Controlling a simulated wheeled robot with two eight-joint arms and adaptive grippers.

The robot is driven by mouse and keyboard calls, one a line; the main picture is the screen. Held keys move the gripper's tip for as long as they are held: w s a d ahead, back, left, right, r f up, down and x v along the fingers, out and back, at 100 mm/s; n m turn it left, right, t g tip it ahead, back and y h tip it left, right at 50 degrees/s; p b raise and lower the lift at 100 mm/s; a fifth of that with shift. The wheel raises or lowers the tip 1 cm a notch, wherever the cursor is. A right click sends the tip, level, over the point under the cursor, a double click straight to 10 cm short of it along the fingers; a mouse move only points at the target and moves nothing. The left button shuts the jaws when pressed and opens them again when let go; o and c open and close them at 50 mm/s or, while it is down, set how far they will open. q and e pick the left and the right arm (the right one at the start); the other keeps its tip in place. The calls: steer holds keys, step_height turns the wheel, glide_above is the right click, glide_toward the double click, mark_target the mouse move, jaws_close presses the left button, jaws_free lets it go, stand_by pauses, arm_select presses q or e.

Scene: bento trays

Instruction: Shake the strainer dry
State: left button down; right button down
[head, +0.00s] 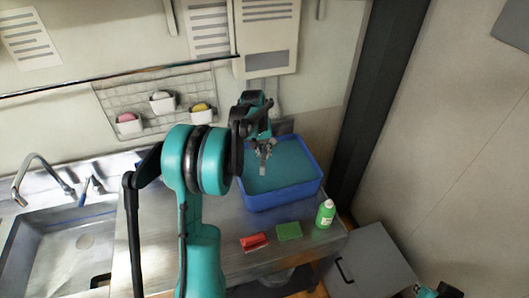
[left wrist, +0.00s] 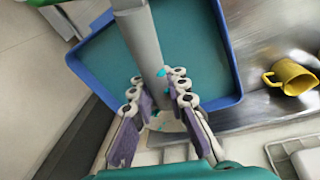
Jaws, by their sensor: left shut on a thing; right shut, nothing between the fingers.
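The strainer shows as a thick grey handle (left wrist: 138,35) in the left wrist view, running from the top edge down between my fingers. I cannot make out its bowl. My left gripper (left wrist: 158,92), with purple-padded fingers, is shut on this handle. In the head view my left gripper (head: 264,150) hangs over the blue tub (head: 285,197) of teal water. The tub's rim also shows in the left wrist view (left wrist: 222,102). My right gripper (head: 440,291) is shut and empty at the bottom right edge, partly cut off and away from the tub.
A yellow mug (left wrist: 291,77) is on the metal counter. A sink (head: 70,250) is at left. Wall baskets (head: 162,106) hang behind.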

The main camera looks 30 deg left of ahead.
arm_select(q)
steer(key=shift+r+p, duration=0.7)
steer(key=shift+r, duration=0.1)
step_height(320, 180, down, 4)
steer(key=b, duration=0.2)
steer(key=shift+r+b, duration=0.15)
steer(key=shift+b, duration=0.25)
